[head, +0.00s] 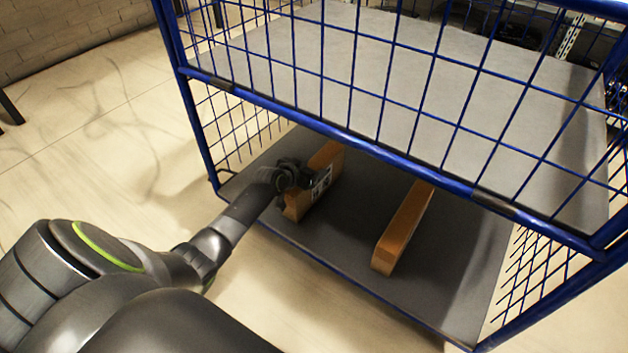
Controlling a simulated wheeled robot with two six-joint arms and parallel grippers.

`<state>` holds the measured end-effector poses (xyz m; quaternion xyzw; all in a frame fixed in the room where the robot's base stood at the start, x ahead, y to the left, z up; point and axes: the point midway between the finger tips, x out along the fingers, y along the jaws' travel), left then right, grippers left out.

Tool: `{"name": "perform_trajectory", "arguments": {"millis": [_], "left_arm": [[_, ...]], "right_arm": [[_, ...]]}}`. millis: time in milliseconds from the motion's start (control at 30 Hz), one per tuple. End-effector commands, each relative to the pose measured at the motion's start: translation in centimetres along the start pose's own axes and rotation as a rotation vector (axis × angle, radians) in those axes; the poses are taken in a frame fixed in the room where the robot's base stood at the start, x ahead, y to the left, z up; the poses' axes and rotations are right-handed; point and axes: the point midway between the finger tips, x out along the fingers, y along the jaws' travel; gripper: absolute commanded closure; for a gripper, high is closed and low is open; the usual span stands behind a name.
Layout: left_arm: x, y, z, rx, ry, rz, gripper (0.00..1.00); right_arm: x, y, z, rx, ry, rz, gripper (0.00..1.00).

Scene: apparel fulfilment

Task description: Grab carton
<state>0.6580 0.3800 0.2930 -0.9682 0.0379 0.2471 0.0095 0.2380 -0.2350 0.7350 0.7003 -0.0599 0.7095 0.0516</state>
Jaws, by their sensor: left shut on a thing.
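A brown carton (325,160) with a dark printed label stands on the lower shelf of a blue wire cage trolley. My left gripper (298,182) reaches in from the left and is shut on this carton at its near left part, hiding some of it. I cannot tell whether the carton is touching the shelf or lifted slightly. A second long brown carton (402,228) stands on the same shelf to the right, apart from the gripper. My right gripper is not in view.
The trolley's lower shelf (345,265) is grey and bare around the cartons. Its blue front rail (350,140) and wire mesh cross above them, with a grey upper shelf (400,70) over that. Mesh sides stand left and right. Pale open floor (110,150) lies to the left.

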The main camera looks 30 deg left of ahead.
Motion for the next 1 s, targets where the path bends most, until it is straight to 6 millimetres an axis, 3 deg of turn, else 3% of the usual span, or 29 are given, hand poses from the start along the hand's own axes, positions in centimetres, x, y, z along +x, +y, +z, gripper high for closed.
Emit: {"name": "perform_trajectory", "arguments": {"millis": [33,233,567,1000], "left_arm": [[0.0,0.0,0.0,0.0,0.0,0.0,0.74],[0.0,0.0,0.0,0.0,-0.001,0.0,1.0],[-0.3,0.0,-0.8,0.001,0.003,0.0,1.0],[-3.8,0.0,-7.1,0.002,0.004,0.0,1.0]], "right_arm": [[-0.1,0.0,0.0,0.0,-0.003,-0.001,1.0],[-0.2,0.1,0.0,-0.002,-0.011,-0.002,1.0],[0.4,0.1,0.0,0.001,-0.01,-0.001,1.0],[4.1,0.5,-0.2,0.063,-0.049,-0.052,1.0]]}}
